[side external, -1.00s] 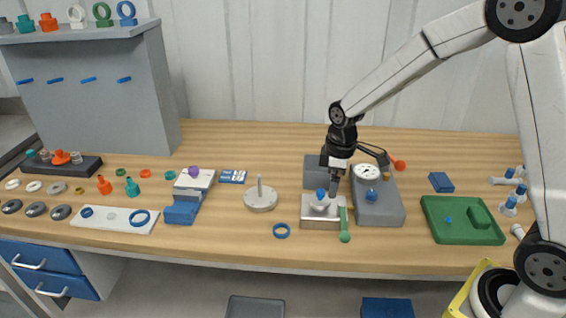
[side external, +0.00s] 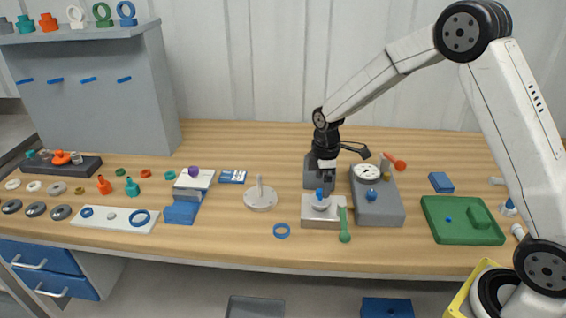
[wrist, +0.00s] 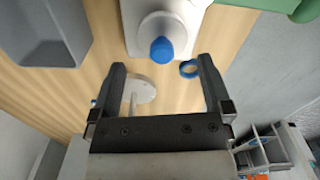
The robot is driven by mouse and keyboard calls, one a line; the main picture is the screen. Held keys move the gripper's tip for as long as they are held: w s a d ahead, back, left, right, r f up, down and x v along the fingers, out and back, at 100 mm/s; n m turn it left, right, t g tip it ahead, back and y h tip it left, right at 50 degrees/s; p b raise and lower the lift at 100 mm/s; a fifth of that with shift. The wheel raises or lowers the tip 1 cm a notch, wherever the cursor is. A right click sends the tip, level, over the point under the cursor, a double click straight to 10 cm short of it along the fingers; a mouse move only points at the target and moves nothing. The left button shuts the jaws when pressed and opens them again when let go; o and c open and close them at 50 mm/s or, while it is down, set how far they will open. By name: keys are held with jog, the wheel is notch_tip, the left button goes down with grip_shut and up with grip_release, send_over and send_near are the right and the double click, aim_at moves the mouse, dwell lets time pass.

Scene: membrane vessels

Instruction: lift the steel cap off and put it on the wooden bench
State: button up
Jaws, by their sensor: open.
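The steel cap (side external: 321,205) is a pale round piece topped by a blue knob (side external: 319,193). It sits on a light square metal block (side external: 337,217) on the wooden bench (side external: 230,224). In the wrist view the blue knob (wrist: 162,50) lies just beyond my fingertips, between their lines, with the pale cap (wrist: 158,24) around it. My gripper (side external: 322,184) is above and just behind the knob in the side view. In the wrist view my gripper (wrist: 162,66) is open and empty, its fingers wide apart. Whether a finger touches the knob cannot be told.
A grey box (side external: 312,172) stands behind the block, and a grey gauge unit (side external: 388,213) is close on the right.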

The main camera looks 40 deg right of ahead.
aim_at(321, 191)
jog(key=shift+a+f, duration=0.15)
jog(key=shift+f, duration=2.45)
jog(key=c, duration=1.2)
jog(key=shift+o, duration=0.2)
jog(key=shift+r, duration=0.15)
jog(key=shift+r, duration=0.8)
jog(key=s+r, duration=1.1)
jog(key=s, duration=0.3)
jog(key=shift+a, duration=0.4)
jog(key=shift+r, duration=0.1)
